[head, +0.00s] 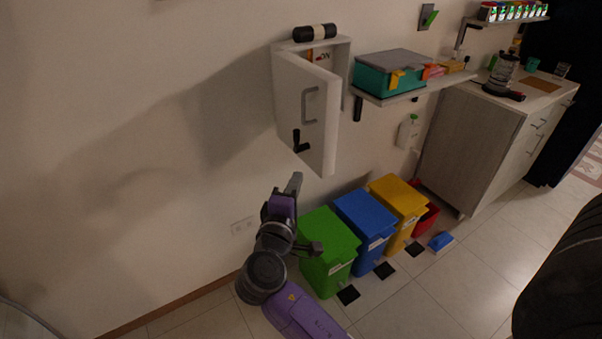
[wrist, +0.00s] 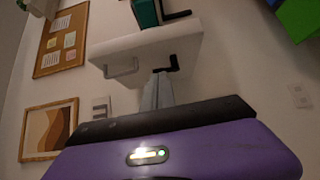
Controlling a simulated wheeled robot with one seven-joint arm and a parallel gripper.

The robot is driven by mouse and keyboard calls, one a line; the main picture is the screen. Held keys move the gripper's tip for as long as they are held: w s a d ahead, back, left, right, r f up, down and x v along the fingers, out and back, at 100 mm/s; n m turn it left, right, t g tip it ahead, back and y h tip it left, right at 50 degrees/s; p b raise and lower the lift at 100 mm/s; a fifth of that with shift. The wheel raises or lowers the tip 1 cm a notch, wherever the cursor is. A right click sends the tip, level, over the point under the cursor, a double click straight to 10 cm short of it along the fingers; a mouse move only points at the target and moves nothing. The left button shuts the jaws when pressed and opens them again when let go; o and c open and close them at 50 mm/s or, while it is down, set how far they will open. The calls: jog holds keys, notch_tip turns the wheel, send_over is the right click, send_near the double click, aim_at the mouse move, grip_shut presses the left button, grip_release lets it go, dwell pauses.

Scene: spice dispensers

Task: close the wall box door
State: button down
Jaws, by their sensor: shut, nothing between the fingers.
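The white wall box (head: 340,66) is mounted on the wall, and its door (head: 305,110) stands partly open, swung out from the box. The door has a grey bar handle (head: 310,103) and a black lever (head: 299,143) near its lower edge. My gripper (head: 296,180) is below the door and apart from it, pointing up. It is shut and empty. In the wrist view the door (wrist: 145,42) lies beyond my gripper fingers (wrist: 158,80), with the black lever (wrist: 172,64) close to the fingertips in the picture.
A shelf (head: 415,90) with a teal box (head: 388,75) is right of the wall box. A dark roll (head: 315,33) lies on top of the box. Green (head: 329,250), blue (head: 366,228) and yellow (head: 399,208) bins stand below. The wall left of the door is clear.

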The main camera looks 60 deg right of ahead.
jog(key=p, duration=0.2)
send_near(321, 146)
jog(key=w+d, duration=0.3)
jog(key=shift+s+d+p, duration=0.3)
jog(key=shift+s+d, duration=0.1)
jog(key=shift+d, duration=0.3)
jog(key=shift+s+d+p, duration=0.25)
jog(key=shift+s+d, duration=0.15)
jog(key=shift+d, duration=0.3)
jog(key=shift+s+d, duration=0.1)
